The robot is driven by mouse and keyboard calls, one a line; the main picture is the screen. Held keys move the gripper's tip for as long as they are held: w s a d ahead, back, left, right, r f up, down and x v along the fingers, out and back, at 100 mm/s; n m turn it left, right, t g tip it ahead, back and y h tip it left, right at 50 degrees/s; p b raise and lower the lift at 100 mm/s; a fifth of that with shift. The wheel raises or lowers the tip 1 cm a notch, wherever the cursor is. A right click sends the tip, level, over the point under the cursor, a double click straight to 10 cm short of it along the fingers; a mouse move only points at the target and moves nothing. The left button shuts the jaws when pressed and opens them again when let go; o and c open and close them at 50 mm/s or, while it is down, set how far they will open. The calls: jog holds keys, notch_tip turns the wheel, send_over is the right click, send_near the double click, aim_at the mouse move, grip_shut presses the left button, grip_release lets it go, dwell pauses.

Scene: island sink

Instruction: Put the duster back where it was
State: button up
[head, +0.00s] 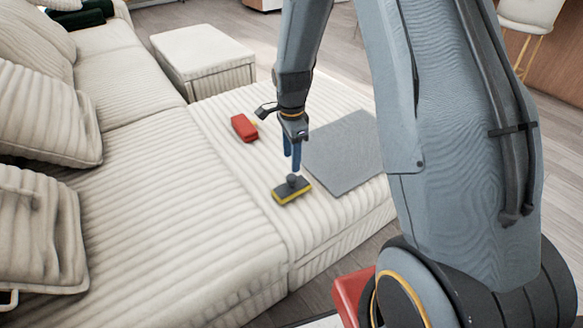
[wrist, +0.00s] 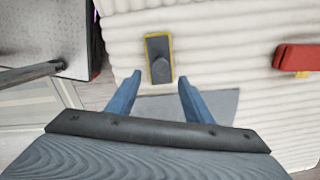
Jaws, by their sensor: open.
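My gripper (head: 292,158) points down above the seat, next to the duster, with blue fingers. In the wrist view my gripper (wrist: 159,80) is open, with nothing between the fingers. A flat grey mat (head: 345,155) lies on the seat to the right of the duster, partly hidden by my arm.
A red object with a yellow part (head: 244,128) lies on the seat behind and left of the duster. Cushions (head: 45,110) line the sofa's left side. A cream ottoman (head: 202,58) stands behind. The seat left of the duster is clear.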

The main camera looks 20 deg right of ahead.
jog(key=s+r+n, duration=0.7)
jog(key=s+r, duration=0.2)
jog(key=r, duration=0.4)
jog(key=s+r+n, duration=0.3)
jog(key=s+n, duration=0.2)
jog(key=s, duration=0.2)
jog(key=s+a+r+n, duration=0.1)
jog(key=s+r+n, duration=0.2)
jog(key=s+n, duration=0.2)
jog(key=s, duration=0.3)
jog(key=shift+a, duration=0.3)
notch_tip(320, 180, up, 6)
jog(key=s+d+p, duration=0.1)
jog(key=p, duration=1)
jog(key=shift+d, duration=0.2)
jog(key=shift+s+f, duration=0.1)
